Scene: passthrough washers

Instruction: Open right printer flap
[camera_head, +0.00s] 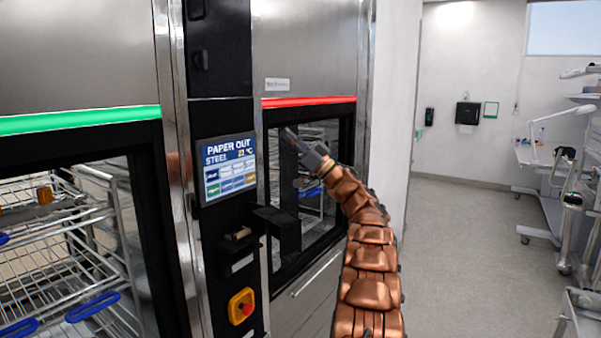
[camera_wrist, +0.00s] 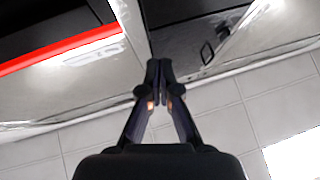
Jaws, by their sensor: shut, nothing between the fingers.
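The black control column between the two washers carries the printer (camera_head: 238,240) below the screen (camera_head: 229,167), which reads "PAPER OUT". A black flap (camera_head: 283,228) juts out from the column on the printer's right side and looks swung open. A small beige part shows in the printer's recess. My gripper (camera_head: 289,133) is in front of the right washer's window, above and to the right of the flap, apart from it. In the wrist view my gripper (camera_wrist: 158,66) has its fingers together with nothing between them. The flap cannot be made out clearly in the wrist view.
A yellow emergency stop with a red button (camera_head: 241,306) sits below the printer. The right washer has a red light strip (camera_head: 309,101), the left a green one (camera_head: 80,120). A rack with blue handles (camera_head: 92,307) shows at left. Floor (camera_head: 470,240) is free at right.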

